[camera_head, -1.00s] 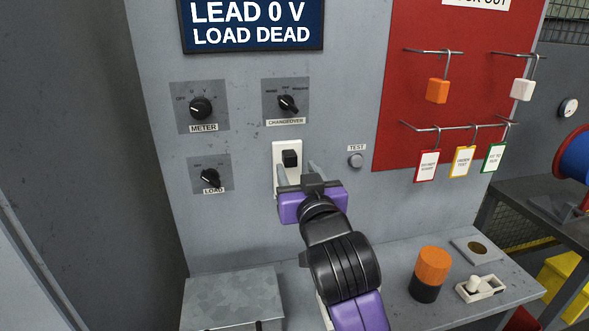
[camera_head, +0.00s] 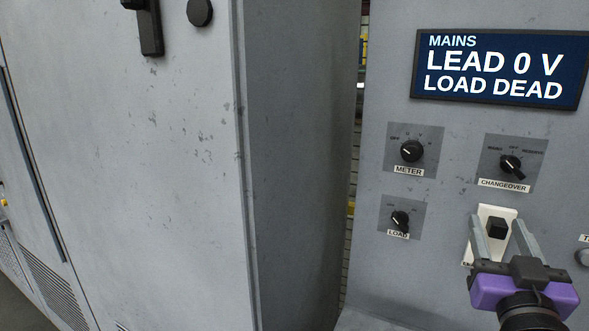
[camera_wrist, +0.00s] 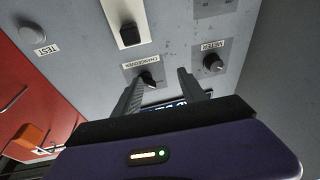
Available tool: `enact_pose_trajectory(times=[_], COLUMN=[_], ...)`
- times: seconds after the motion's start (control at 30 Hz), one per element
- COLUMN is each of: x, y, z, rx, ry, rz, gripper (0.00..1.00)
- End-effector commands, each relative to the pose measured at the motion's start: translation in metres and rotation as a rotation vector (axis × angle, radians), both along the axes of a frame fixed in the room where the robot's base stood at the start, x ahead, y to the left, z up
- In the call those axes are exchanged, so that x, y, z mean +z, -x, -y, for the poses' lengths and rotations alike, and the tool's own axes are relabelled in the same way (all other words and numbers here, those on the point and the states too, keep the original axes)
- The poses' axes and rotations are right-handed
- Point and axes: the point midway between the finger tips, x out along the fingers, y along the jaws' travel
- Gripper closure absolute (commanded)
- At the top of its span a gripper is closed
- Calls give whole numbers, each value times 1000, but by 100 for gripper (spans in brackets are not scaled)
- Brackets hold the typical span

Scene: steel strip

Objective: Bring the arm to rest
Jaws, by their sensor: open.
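My gripper (camera_head: 497,236) is a purple and black hand with two grey fingers. The fingers are apart with nothing between them, in front of the panel near a white plate with a black switch (camera_head: 497,229). In the wrist view my gripper (camera_wrist: 160,88) is also open and empty, and the black switch (camera_wrist: 130,34) shows beyond the left finger, apart from it. The changeover knob (camera_head: 511,165) is just above the white plate. My arm's lower part is cut off by the frame edge in the head view.
The meter knob (camera_head: 411,151) and load knob (camera_head: 400,219) are on the panel to the left. A display (camera_head: 497,70) reads LEAD 0 V, LOAD DEAD. A tall grey cabinet (camera_head: 130,180) stands at left. The wrist view shows a red board (camera_wrist: 30,95) and test button (camera_wrist: 33,33).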

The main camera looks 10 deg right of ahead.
Motion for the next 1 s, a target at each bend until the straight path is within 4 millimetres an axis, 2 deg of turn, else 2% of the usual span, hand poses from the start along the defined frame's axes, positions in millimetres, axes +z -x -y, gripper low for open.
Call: enact_pose_trajectory(times=[0.17,0.37,0.57,0.7,1.0], x=[-31,-81,-129,-159,-213], y=[16,50,100,139,234], z=[-32,-71,-107,-127,-157], rx=[86,187,275,324,398], ry=[37,48,26,-3,-83], rz=[13,3,-28,-66,-204], gripper=[51,51,51,51,51])
